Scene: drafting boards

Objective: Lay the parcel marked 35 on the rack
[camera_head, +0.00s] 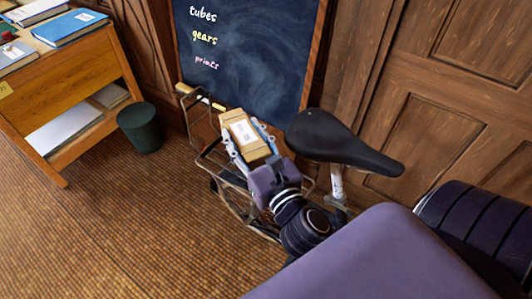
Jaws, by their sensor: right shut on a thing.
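A small brown cardboard parcel (255,146) with a white label is held between the fingers of my right gripper (252,143). The print on the label is too small to read surely. My right gripper is shut on the parcel's two sides, and the label faces up. The rack (205,153), a thin metal frame on a bicycle, lies below and to the left of the parcel. My gripper and arm hide part of the rack. I cannot tell whether the parcel touches it. My left gripper is not in view.
The bicycle's black saddle (340,141) stands close to the right of the parcel. A chalkboard (250,60) and wood panelling are behind. A dark bin (140,128) and a wooden desk (85,70) with books are at the left. The floor at the lower left is clear.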

